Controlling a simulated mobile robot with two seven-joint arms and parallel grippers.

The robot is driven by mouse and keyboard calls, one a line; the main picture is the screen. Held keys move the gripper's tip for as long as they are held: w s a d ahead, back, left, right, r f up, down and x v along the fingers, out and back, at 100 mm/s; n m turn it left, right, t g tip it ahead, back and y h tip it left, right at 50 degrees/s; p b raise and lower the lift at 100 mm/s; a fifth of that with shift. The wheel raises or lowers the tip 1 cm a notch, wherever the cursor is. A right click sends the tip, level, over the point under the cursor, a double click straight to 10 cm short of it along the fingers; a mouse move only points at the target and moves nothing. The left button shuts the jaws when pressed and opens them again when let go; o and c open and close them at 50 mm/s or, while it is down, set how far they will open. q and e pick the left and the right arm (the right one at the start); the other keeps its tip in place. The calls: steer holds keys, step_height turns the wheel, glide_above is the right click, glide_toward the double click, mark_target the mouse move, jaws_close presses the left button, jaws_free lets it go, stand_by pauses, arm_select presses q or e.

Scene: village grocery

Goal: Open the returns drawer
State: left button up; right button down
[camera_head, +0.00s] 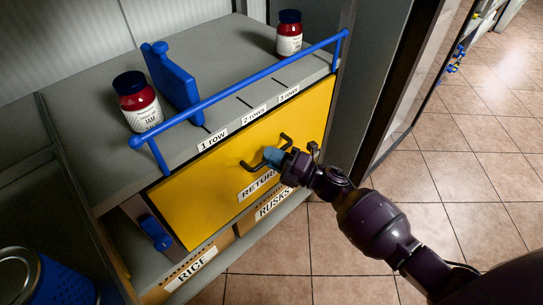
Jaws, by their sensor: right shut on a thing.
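The returns drawer (205,190) has a yellow front with a white label reading "RETURN", partly hidden by my right gripper. Its dark bar handle (286,139) sits near the middle of the front. My right gripper (270,156) comes in from the right and is shut on the handle; its exact contact is partly hidden by the gripper itself. The yellow front stands below the grey shelf top, with a blue piece at its lower left side. My left gripper is not in view.
Above the drawer, a shelf (90,165) with a blue rail (245,88) holds two jam jars (139,103) (289,34) and a blue divider (172,82). Boxes labelled rice (190,266) and rusks (268,214) are below. A blue can (45,280) stands lower left. Tiled floor is clear at right.

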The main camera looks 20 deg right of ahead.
arm_select(q)
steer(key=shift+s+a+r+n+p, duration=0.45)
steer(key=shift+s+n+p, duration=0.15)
steer(key=shift+p, duration=1.5)
arm_select(e)
steer(key=s+d, duration=0.3)
steer(key=s, duration=0.6)
steer(key=s+d, duration=0.4)
steer(key=s, duration=0.6)
steer(key=s+d, duration=0.3)
steer(key=s, duration=0.7)
steer(key=shift+s+d, duration=0.25)
steer(key=shift+d, duration=0.1)
steer(key=c, duration=1.1)
jaws_free()
steer(key=shift+c, duration=0.2)
steer(key=v, duration=1)
steer(key=shift+s+d, duration=0.25)
steer(key=shift+s, duration=0.05)
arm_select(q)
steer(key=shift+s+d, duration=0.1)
arm_select(e)
steer(key=shift+d+f, duration=0.1)
